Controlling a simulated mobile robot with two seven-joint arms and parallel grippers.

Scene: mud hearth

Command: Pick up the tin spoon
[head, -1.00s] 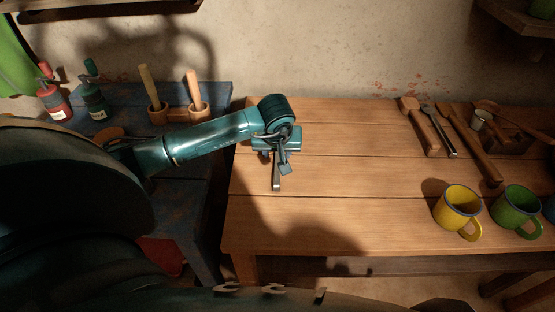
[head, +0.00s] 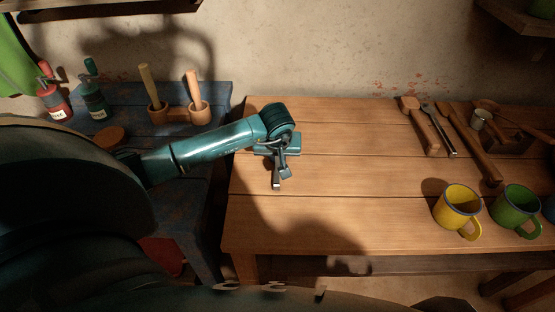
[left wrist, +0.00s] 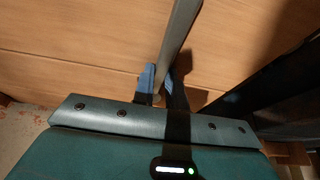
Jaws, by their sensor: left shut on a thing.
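My left gripper (head: 282,175) is over the left part of the wooden table, pointing down, with its fingers shut on a narrow grey metal piece that looks like the handle of the tin spoon (head: 276,184). In the left wrist view the spoon (left wrist: 178,35) runs from between the blue-tipped fingers (left wrist: 158,82) up past the top edge. The spoon's bowl does not show clearly in either view. It lies at or close to the tabletop; I cannot tell whether it touches. My right gripper is not in view.
The wooden table (head: 340,210) is clear in its middle. At right are a yellow mug (head: 457,205), a green mug (head: 510,208), wooden utensils (head: 470,145) and a grey metal utensil (head: 440,130). A blue side table (head: 215,95) at left holds bottles and mortars with pestles.

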